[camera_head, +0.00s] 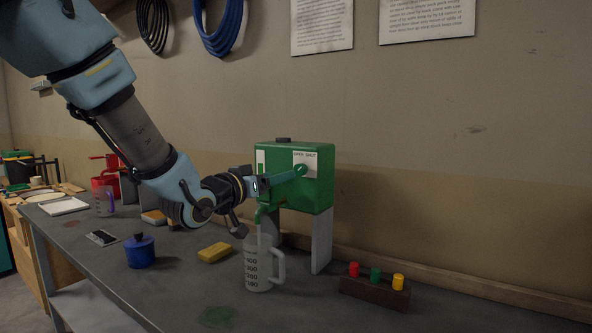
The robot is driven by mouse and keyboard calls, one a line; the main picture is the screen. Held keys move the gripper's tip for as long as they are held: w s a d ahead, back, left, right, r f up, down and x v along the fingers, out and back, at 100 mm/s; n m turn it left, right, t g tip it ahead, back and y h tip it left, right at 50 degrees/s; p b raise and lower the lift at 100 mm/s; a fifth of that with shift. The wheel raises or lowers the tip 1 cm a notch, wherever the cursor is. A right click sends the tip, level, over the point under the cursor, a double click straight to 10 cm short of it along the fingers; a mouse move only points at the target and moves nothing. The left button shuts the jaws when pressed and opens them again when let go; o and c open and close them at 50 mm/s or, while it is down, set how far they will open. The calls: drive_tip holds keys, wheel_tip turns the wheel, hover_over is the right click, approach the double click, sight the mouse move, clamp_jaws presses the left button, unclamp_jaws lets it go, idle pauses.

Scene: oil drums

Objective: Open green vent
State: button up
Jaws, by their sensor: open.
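A green tank (265,163) stands on a pale stand on the bench, just right of the picture's middle. Its front has a white label (305,160) reading OPEN and SHUT. A green knob or lever (300,171) sits at that label. A dark cap (283,140) is on top. I cannot tell which part is the vent. A green spout (260,214) points down over a measuring jug (258,271); a pale strip runs between them. My gripper (272,184) is open in front of the tank, close to the lever; I cannot tell whether they touch.
A dark block (374,292) with red, green and yellow pegs is at the right. A red can (104,183) and white tray (65,206) stand farther left. The wall is close behind.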

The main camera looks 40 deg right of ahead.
sight(298, 170)
drive_tip(key=p+x, duration=0.2)
drive_tip(key=x, duration=0.5)
drive_tip(key=shift+d+r, duration=0.1)
drive_tip(key=shift+d, duration=0.15)
drive_tip(key=shift+w+d, duration=0.2)
drive_tip(key=shift+d, duration=0.45)
drive_tip(key=shift+c, duration=0.3)
clamp_jaws()
